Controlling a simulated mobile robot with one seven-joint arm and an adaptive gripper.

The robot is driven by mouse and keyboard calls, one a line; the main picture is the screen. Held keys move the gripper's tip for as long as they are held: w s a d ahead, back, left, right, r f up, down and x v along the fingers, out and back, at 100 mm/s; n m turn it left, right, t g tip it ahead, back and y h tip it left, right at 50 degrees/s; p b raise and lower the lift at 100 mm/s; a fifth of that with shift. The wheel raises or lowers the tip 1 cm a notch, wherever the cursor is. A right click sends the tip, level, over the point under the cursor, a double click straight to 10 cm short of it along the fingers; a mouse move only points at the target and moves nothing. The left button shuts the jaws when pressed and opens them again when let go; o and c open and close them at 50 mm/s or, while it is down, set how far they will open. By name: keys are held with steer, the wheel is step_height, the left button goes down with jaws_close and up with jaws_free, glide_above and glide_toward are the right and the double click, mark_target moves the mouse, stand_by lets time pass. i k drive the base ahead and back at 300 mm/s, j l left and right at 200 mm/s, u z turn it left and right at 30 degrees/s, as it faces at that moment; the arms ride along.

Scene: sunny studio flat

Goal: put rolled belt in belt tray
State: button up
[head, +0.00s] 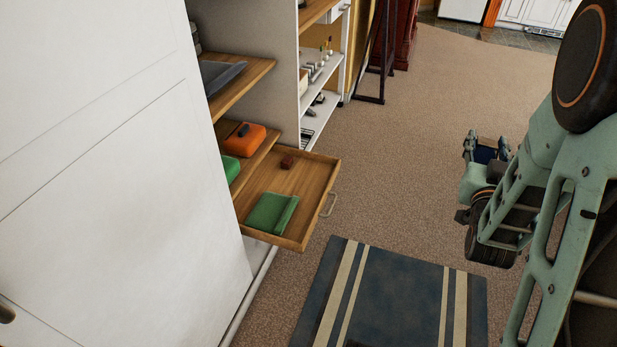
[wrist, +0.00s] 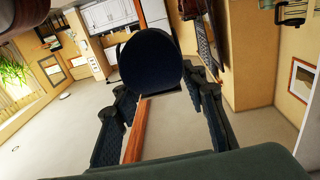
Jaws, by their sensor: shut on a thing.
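My gripper (head: 487,148) is at the right of the head view, raised over the carpet and well away from the cabinet. It is shut on a dark blue round thing, which looks like the rolled belt (wrist: 152,62); the belt also shows small between the fingers in the head view (head: 485,155). In the wrist view the fingers (wrist: 160,115) stand on both sides of it.
The tall white cabinet door (head: 110,200) stands open at left. A shelf above the tray holds an orange case (head: 243,139) and a green case (head: 230,168). A higher shelf (head: 245,80) is above. A striped blue rug (head: 400,300) and open carpet lie in front.

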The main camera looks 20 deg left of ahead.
mark_target(312, 187)
steer(key=i+z, duration=0.45)
steer(key=i, duration=1.5)
steer(key=i+u, duration=0.2)
steer(key=i, duration=0.8)
steer(key=i+l+u, duration=0.15)
steer(key=i+u, duration=0.3)
steer(key=i, duration=0.25)
steer(key=u, duration=4.35)
